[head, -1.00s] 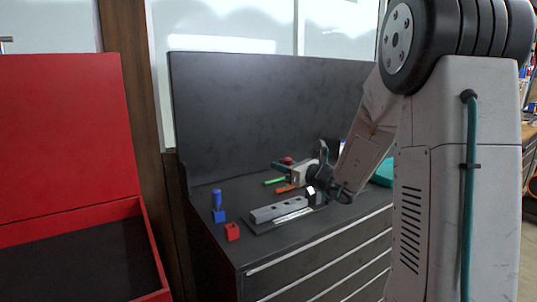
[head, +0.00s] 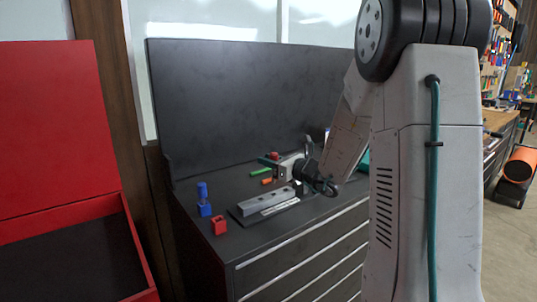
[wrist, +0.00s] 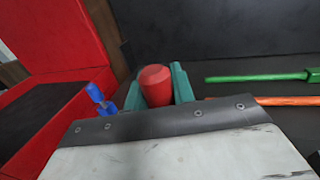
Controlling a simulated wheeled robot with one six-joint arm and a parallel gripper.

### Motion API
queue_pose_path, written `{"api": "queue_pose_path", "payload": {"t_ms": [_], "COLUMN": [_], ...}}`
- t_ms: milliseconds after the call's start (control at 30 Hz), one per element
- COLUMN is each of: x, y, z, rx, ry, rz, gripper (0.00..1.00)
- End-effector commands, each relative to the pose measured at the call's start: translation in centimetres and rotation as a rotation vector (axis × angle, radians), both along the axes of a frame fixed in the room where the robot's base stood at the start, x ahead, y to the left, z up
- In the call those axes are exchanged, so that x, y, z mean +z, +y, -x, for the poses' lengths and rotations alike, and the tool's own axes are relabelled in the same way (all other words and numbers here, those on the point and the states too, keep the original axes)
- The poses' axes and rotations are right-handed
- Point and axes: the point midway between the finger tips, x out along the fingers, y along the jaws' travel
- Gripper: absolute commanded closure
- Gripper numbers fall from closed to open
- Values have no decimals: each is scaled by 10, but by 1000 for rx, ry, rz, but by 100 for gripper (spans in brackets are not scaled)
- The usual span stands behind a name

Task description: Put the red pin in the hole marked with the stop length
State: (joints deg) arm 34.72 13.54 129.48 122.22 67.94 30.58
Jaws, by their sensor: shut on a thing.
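The red pin (wrist: 155,85) is held between the teal fingers of my gripper (wrist: 160,88) in the wrist view, with its rounded end showing. In the head view my gripper (head: 272,159) is small, above the back of the cabinet top, with the red pin (head: 274,155) at its fingers. A grey bar with dark holes (head: 265,204) lies on a dark base in front of it, apart from the pin. A pale strip (head: 281,207) runs along the bar's front. Any hole markings are too small to read.
A blue block with an upright blue piece (head: 204,209) and a red block with a hole (head: 219,226) stand left of the bar. Green (head: 260,172) and orange (head: 267,181) rods lie behind it. A dark panel (head: 240,100) rises behind; an open red box (head: 70,220) is left.

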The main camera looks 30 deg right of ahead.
Motion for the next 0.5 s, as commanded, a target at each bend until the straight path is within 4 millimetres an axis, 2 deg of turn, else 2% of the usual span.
{"api": "queue_pose_path", "payload": {"t_ms": [233, 500], "x": [-20, -27], "y": [0, 0], "z": [0, 0], "rx": [-1, -1], "ry": [0, -1], "rz": [-1, 0], "gripper": [98, 98]}}
